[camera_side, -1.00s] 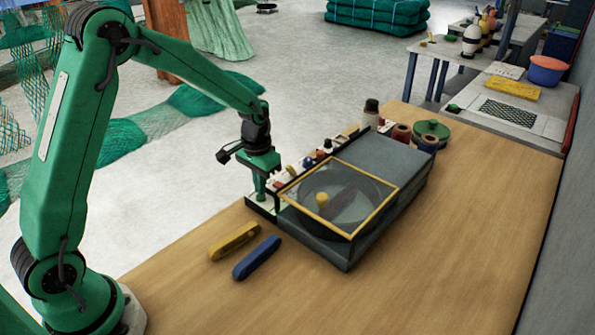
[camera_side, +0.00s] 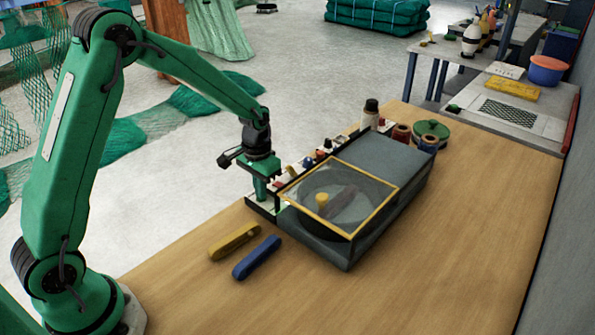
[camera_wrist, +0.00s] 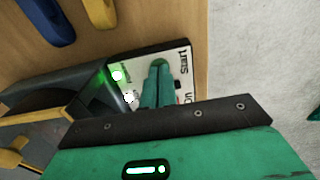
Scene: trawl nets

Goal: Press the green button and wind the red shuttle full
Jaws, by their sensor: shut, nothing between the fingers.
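My gripper (camera_side: 262,198) is shut and empty, pointing down over the control strip at the left end of the winding machine (camera_side: 385,165). In the wrist view my gripper (camera_wrist: 159,66) has its fingertips at the green button (camera_wrist: 159,62), beside the word "Start". The fingers partly cover the button; I cannot tell whether it is pressed in. Under the machine's yellow-framed clear lid (camera_side: 370,227) is a round space with a yellow peg (camera_side: 321,201) and a blurred greyish shape. I cannot make out a red shuttle.
A yellow shuttle (camera_side: 234,242) and a blue shuttle (camera_side: 257,257) lie on the wooden table (camera_side: 440,260) in front of the machine. Small knobs line the control strip. Spools (camera_side: 402,133) and a green reel (camera_side: 431,131) stand behind. The table's right side is clear.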

